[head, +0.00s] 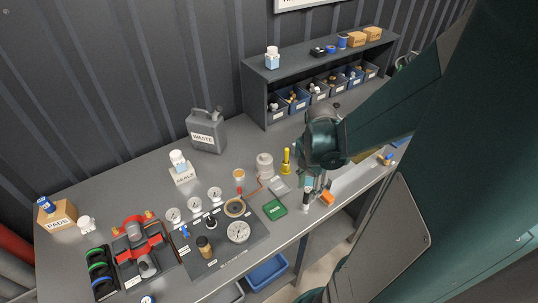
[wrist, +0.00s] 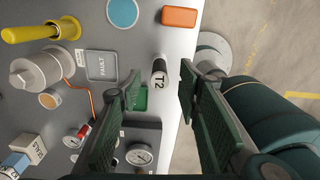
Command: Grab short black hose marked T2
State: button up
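The short black hose marked T2 (wrist: 159,80) is in the wrist view near the bench's front edge. It has a white band with the T2 label. My gripper (wrist: 160,92) is open, with its green fingers on either side of the hose in the picture and visible gaps on both sides. I see no contact. In the head view, the hose (head: 307,199) shows just below my gripper (head: 311,183), which partly blocks the view there.
An orange block (wrist: 180,17) and a blue disc (wrist: 122,12) lie close by. A grey FAULT tray (wrist: 101,65), a green card (head: 275,209) and a yellow-handled tool (head: 286,162) are left of the hose. The bench edge drops to the floor nearby.

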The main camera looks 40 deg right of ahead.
aim_at(306, 199)
jog(key=shift+f, duration=1.05)
jog(key=shift+f+b, duration=0.6)
jog(key=shift+f, duration=2)
jog(key=c, duration=1)
